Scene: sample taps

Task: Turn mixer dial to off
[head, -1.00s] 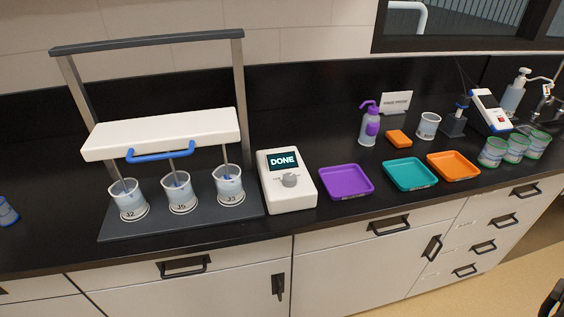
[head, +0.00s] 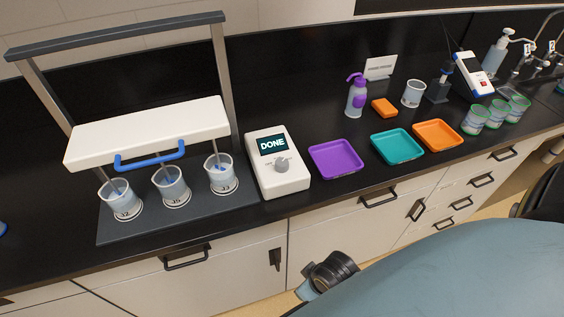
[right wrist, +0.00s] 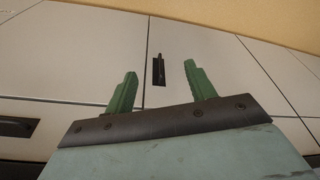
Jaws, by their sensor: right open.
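The mixer control box (head: 274,183) is white and stands on the black counter, with a screen (head: 272,145) reading "DONE". Its grey dial (head: 282,165) is below the screen; its exact setting is too small to read. My right gripper (right wrist: 158,88) shows green fingers spread apart and empty in the right wrist view, facing the white cabinet fronts. In the head view my right arm fills the lower right, below and right of the control box, apart from the dial. My left gripper is not in view.
Left of the box, the mixer stand (head: 240,205) holds a white bar with a blue handle (head: 150,156) over three beakers. A purple tray (head: 336,174), teal tray (head: 398,159) and orange tray (head: 438,147) lie right of it. Cabinet handles (head: 379,197) protrude below the counter edge.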

